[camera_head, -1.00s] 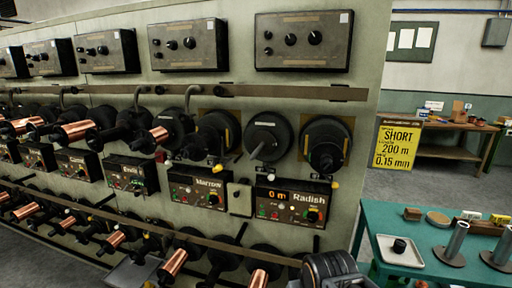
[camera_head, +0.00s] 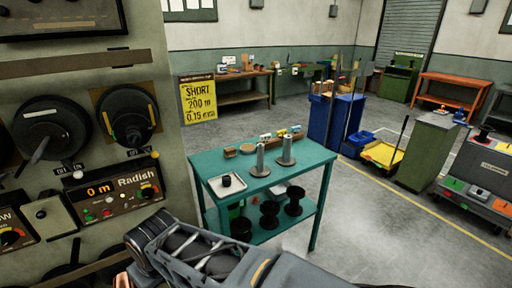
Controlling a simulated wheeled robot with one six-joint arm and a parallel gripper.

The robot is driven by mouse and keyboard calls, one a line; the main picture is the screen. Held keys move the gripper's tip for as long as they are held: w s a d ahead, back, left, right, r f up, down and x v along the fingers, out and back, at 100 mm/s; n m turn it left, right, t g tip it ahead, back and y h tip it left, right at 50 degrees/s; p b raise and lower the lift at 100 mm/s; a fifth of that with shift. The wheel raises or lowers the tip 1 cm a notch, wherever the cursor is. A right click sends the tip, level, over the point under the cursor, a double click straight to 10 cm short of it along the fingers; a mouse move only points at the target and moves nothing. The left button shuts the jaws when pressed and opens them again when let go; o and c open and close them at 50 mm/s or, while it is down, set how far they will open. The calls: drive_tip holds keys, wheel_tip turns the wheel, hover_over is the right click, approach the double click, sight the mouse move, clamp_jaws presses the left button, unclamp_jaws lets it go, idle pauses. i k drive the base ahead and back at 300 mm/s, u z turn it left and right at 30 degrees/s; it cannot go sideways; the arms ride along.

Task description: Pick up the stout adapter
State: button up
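A short, stubby black cylinder (camera_head: 226,181) sits in a white tray (camera_head: 237,190) at the left front of the teal table; it may be the stout adapter, but it is too small to be sure. Two grey metal posts on round bases, a left one (camera_head: 260,160) and a right one (camera_head: 286,151), stand upright on the tabletop to the right of the tray. My arm crosses the bottom of the view, well apart from the tray. My gripper's fingers do not show.
The teal table (camera_head: 312,152) has dark spools (camera_head: 269,214) on its lower shelf. The winding machine panel (camera_head: 122,188) stands close on the left. A blue bin (camera_head: 336,122) and yellow cart (camera_head: 383,155) stand behind right. Floor right of the table is clear.

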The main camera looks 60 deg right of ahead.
sight(286, 160)
drive_tip(key=z, duration=2.1)
drive_tip(key=k, duration=0.35)
drive_tip(key=z, duration=1.2)
drive_tip(key=i, duration=1.15)
drive_tip(key=u, duration=1.3)
drive_tip(key=i, duration=0.95)
drive_tip(key=u, duration=0.95)
